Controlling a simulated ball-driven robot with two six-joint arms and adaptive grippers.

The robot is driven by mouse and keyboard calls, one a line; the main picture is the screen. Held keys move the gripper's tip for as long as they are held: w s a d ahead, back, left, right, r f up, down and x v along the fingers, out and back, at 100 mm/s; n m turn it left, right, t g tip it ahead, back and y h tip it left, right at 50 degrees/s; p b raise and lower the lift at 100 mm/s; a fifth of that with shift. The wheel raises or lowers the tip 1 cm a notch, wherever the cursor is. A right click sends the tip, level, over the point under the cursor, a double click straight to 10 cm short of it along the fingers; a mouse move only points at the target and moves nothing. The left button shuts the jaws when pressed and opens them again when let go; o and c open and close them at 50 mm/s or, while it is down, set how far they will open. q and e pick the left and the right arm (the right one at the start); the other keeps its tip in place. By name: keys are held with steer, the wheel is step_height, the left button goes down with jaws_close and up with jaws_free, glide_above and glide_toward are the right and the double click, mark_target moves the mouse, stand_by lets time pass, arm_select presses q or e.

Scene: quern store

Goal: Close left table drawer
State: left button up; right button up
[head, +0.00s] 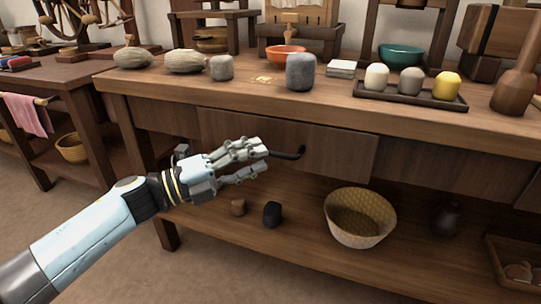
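My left gripper (267,158) reaches in from the left, in front of the drawer. My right gripper is not in view.
The table top (225,93) holds stones, an orange bowl (286,54), a green bowl (400,55) and a dark tray (408,98). The lower shelf (300,238) holds a woven basket (360,217) and a dark block (272,214). Open floor lies at lower left.

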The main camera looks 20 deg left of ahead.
mark_target(270, 154)
arm_select(q)
steer(key=shift+x, duration=1.9)
steer(key=shift+s, duration=0.1)
jaws_close()
steer(key=shift+f, duration=0.1)
